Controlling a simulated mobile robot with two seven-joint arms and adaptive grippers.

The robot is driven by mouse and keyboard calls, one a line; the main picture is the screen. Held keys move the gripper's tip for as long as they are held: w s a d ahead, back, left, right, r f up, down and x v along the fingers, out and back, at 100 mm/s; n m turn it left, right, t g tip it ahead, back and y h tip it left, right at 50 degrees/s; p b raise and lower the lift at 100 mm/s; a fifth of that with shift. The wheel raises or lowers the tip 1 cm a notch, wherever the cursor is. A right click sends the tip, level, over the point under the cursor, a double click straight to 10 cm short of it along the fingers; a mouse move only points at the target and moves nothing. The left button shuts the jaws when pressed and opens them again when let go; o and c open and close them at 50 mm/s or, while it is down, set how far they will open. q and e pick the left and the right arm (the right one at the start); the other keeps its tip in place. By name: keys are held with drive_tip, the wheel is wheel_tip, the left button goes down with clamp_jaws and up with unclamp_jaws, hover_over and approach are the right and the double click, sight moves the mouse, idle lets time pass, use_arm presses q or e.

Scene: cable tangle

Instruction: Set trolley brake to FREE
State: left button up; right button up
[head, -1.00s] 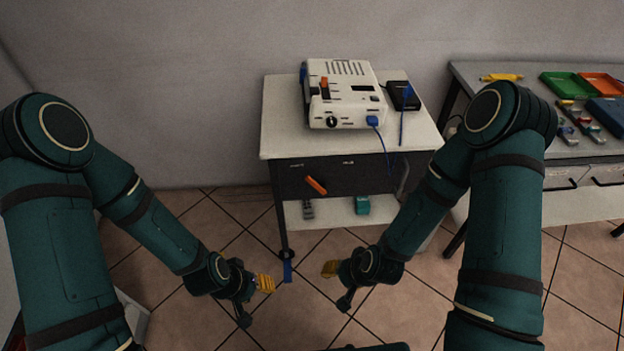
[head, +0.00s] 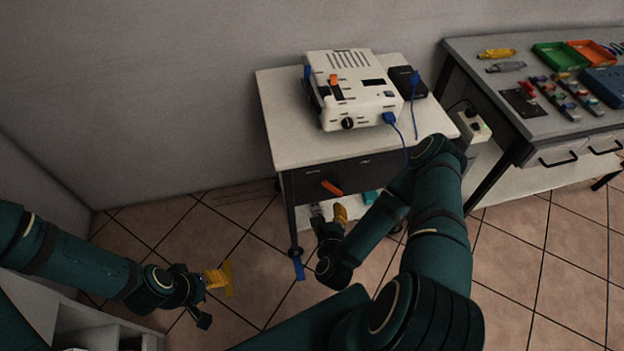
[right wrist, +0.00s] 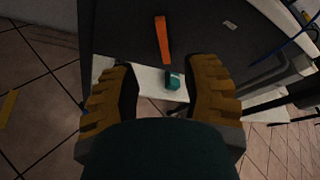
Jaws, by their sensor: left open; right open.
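The trolley (head: 283,143) has a pale top and a dark front panel. A tilted orange lever (head: 331,188) is on that panel; it also shows in the right wrist view (right wrist: 162,40). Small labels on the panel are unreadable here. A blue tab (head: 299,268) sits low at the trolley's front left leg. My right gripper (head: 334,216) is open and empty, in front of the panel just below the lever. In its wrist view, the lever lies beyond the gap between the yellow fingers (right wrist: 163,95). My left gripper (head: 218,279) is open and empty, left of the trolley over the floor.
A white device (head: 350,90) with a blue cable (head: 414,112) and a black box (head: 407,82) stand on the trolley. A teal object (right wrist: 173,80) is on its lower shelf. A workbench (head: 470,70) with trays and small parts stands at right.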

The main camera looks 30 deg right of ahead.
sight(328, 187)
drive_tip(key=b+x, duration=0.2)
drive_tip(key=x, duration=1.1)
drive_tip(key=shift+w+d+f, duration=0.1)
drive_tip(key=shift+w+d, duration=0.1)
drive_tip(key=shift+d, duration=0.05)
clamp_jaws()
